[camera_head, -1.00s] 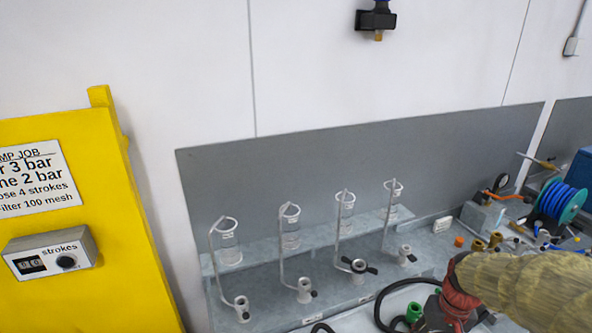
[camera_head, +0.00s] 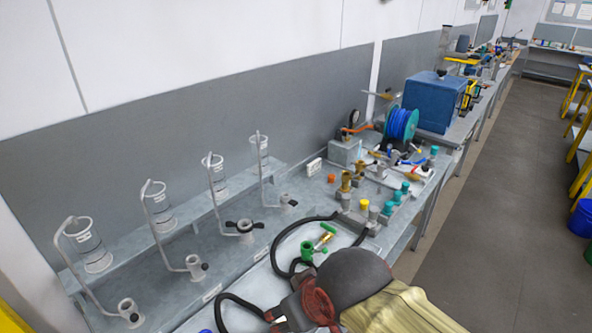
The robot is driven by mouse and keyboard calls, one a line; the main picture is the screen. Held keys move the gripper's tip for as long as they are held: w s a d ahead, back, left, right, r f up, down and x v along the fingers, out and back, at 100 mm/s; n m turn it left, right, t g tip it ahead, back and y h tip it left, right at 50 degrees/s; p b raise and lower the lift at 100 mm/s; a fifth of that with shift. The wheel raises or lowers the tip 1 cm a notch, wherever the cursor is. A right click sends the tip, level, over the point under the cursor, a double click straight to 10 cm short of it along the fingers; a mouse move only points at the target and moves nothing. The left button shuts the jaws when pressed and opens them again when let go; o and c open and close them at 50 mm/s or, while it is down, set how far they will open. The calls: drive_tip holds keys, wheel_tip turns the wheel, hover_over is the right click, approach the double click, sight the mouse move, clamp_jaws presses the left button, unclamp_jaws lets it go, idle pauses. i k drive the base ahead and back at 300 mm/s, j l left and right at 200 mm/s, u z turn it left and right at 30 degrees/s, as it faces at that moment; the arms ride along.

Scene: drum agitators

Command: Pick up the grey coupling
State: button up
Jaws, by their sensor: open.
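Several small couplings stand in a cluster on the bench at centre right. A small grey piece (camera_head: 374,212) beside a yellow-topped one (camera_head: 364,205) looks like a grey coupling, but it is too small to be sure. Teal-topped pieces (camera_head: 388,208) stand just right of it. My gripper (camera_head: 284,312), dark and red at the end of my yellow-sleeved arm, is at the bottom centre, nearer and left of the cluster. It is open and nothing shows in it; its fingertips are partly hidden.
A black hose (camera_head: 285,245) and a green fitting (camera_head: 307,250) lie between my gripper and the cluster. Clear cups on bent tubes (camera_head: 160,205) line the left. A blue hose reel (camera_head: 402,124) and blue box (camera_head: 435,100) stand behind.

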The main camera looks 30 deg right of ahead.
sight(372, 212)
drive_tip(key=l+z, duration=0.15)
drive_tip(key=z, duration=1.2)
drive_tip(key=u, duration=1.65)
drive_tip(key=i+l+z, duration=0.1)
drive_tip(key=z, duration=1.1)
drive_tip(key=i+l+z, duration=0.2)
drive_tip(key=i+l, duration=0.25)
drive_tip(key=i+l+z, duration=0.15)
drive_tip(key=i+l, duration=0.2)
drive_tip(key=i, duration=0.25)
